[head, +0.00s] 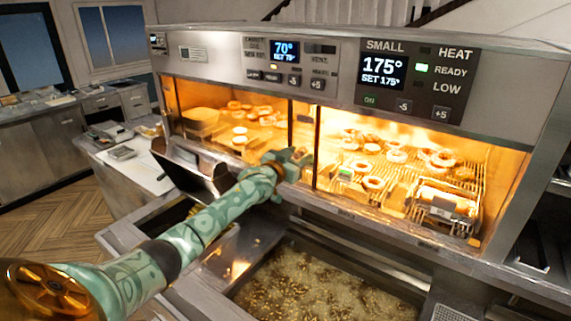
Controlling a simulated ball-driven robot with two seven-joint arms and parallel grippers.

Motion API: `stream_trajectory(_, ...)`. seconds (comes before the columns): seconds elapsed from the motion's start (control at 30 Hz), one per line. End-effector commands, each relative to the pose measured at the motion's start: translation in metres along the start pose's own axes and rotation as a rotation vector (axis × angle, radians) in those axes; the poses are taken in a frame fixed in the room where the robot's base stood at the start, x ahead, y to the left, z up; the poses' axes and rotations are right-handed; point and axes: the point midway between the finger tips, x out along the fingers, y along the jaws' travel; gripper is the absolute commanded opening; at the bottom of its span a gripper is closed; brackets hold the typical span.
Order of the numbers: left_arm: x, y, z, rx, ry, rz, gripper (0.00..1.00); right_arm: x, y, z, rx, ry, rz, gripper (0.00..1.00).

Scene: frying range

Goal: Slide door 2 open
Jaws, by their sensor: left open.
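A lit steel cabinet has a left bay (235,118) and a wider right bay (400,165), with a dark upright frame (303,125) between them. I cannot read a door number, and clear glass is hard to make out, so I cannot tell which panel is door 2 or how far it stands open. My left arm reaches up from the lower left. My left gripper (292,160) is open at the foot of the upright frame, in front of the cabinet. I cannot tell whether it touches the frame. My right gripper is not in view.
Ring-shaped food and a wire rack (450,180) are inside the right bay. A fryer vat (320,285) of bubbling oil lies below, with a steel ledge (400,235) between. A tilted metal panel (190,172) stands left of my gripper. Control displays (382,68) are above.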

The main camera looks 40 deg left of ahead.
Motion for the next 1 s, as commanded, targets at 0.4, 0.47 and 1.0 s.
stream_trajectory(0.4,-0.094,0.000,0.004,0.004,-0.004,0.000,0.46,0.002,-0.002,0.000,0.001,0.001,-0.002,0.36)
stream_trajectory(0.47,-0.109,0.000,0.003,0.005,-0.004,0.000,0.46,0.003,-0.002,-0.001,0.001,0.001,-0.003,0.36)
stream_trajectory(1.0,-0.158,-0.001,0.000,0.002,-0.002,-0.001,0.46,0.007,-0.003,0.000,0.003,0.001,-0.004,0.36)
